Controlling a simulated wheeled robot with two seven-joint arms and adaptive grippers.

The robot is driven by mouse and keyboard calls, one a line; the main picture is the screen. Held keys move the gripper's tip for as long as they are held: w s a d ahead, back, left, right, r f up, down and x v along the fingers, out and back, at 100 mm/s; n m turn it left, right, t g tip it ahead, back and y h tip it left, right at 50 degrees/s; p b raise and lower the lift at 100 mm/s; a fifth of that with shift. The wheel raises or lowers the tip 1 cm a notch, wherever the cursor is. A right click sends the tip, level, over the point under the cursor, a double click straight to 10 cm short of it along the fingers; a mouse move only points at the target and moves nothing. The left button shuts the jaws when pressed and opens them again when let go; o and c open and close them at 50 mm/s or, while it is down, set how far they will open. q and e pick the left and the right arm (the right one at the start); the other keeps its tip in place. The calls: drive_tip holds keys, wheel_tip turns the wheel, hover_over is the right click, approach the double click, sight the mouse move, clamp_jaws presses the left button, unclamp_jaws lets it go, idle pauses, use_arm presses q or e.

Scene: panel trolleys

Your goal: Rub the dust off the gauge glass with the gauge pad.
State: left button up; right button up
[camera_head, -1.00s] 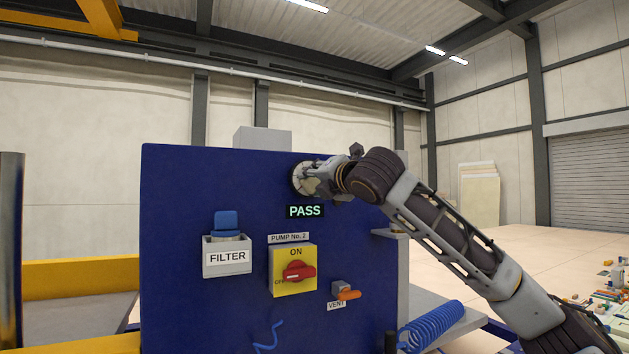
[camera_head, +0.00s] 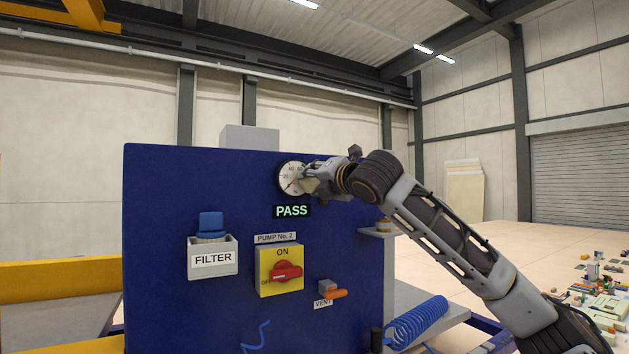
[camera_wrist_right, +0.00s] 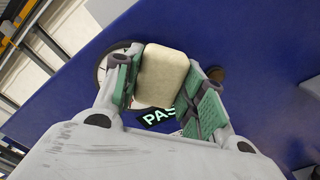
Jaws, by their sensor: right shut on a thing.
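The round gauge (camera_head: 291,178) with a white dial sits at the top right of the blue panel. Its numbers and red needle show on the left part, and my right gripper hides some of its right side. My right gripper (camera_head: 310,182) is shut on the cream gauge pad (camera_wrist_right: 163,76) in front of the gauge. In the right wrist view the pad lies between the green-lined fingers and overlaps the gauge rim (camera_wrist_right: 103,66). I cannot tell whether the pad touches the glass. My left gripper is not in view.
The blue panel (camera_head: 160,230) carries a lit PASS sign (camera_head: 292,211), a blue-topped filter holder (camera_head: 212,258), a red pump switch (camera_head: 285,271) and an orange vent lever (camera_head: 336,294). A blue coiled hose (camera_head: 418,322) lies on a shelf at right.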

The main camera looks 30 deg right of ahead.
sight(283, 175)
drive_tip(key=shift+p, duration=0.3)
drive_tip(key=shift+a, duration=0.85)
drive_tip(key=shift+w+a, duration=0.1)
drive_tip(key=shift+a, duration=0.95)
drive_tip(key=shift+a, duration=0.15)
drive_tip(key=shift+w+a, duration=0.1)
drive_tip(key=shift+a, duration=1.7)
drive_tip(key=shift+r, duration=0.1)
drive_tip(key=shift+r, duration=0.4)
drive_tip(key=shift+d, duration=0.15)
